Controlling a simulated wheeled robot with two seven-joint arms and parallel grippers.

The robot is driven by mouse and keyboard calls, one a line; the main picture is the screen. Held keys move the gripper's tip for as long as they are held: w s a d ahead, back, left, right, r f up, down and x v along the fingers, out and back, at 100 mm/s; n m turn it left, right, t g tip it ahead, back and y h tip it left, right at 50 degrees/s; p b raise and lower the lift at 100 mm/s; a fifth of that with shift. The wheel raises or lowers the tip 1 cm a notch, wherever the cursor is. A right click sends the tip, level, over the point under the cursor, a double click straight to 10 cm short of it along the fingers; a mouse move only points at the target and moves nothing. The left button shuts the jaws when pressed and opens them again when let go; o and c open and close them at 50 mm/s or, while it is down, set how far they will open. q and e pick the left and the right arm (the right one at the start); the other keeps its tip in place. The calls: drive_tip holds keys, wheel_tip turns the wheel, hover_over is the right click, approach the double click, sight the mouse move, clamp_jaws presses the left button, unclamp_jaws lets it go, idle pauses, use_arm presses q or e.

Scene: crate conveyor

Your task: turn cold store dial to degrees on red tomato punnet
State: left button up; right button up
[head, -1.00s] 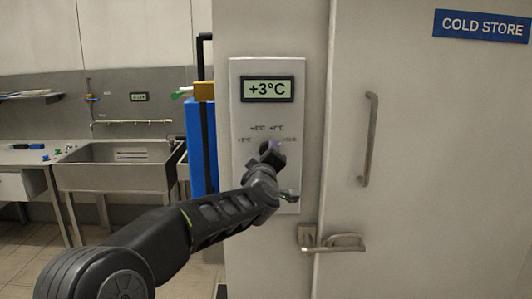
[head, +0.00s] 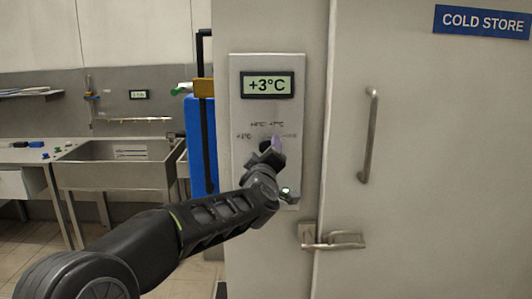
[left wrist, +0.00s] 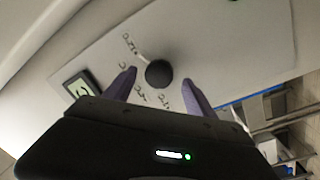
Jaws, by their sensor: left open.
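The cold store dial is a dark round knob (left wrist: 158,73) on a pale control panel (head: 240,125), with small temperature labels around it. The panel's display (head: 267,85) reads +3°C. In the head view my left gripper (head: 274,148) is in front of the dial and hides most of it. In the left wrist view the left gripper (left wrist: 158,88) is open, its two purple-grey fingers on either side of the knob and apart from it. The red tomato punnet is not in view. My right gripper is not in view.
The cold store door with its long handle (head: 369,135) and latch (head: 333,240) is right of the panel. A blue upright object (head: 198,145) stands left of the panel. A steel sink (head: 115,165) is further left.

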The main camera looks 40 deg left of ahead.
use_arm(q)
drive_tip(key=b+v, duration=0.1)
drive_tip(key=v, duration=0.4)
drive_tip(key=shift+s+d, duration=0.2)
drive_tip(key=shift+s, duration=0.1)
drive_tip(key=w+d+f+m+g+h, duration=0.1)
drive_tip(key=w+d+f+m+h, duration=0.4)
drive_tip(key=f, duration=0.6)
drive_tip(key=d+f+m+h, duration=0.2)
drive_tip(key=d+f, duration=0.6)
drive_tip(key=f, duration=0.2)
drive_tip(key=s+d+f+m+g+h, duration=0.2)
drive_tip(key=d+f, duration=0.3)
drive_tip(key=f, duration=0.4)
drive_tip(key=s+d+f+m+g+h, duration=0.15)
drive_tip(key=d+f, duration=0.25)
drive_tip(key=f, duration=0.6)
drive_tip(key=s+d+f+m+g+h, duration=0.2)
drive_tip(key=s+d+f+g, duration=0.45)
drive_tip(key=s+f, duration=0.7)
drive_tip(key=s+d+f+m+g+h, duration=0.1)
drive_tip(key=s+d+f, duration=0.3)
drive_tip(key=s, duration=0.5)
drive_tip(key=s+d+f+m+g+h, duration=0.1)
drive_tip(key=s+d+f+g, duration=0.2)
drive_tip(key=s+d+f, duration=0.2)
drive_tip(key=s+f, duration=0.3)
drive_tip(key=s, duration=0.1)
drive_tip(key=shift+f, duration=0.35)
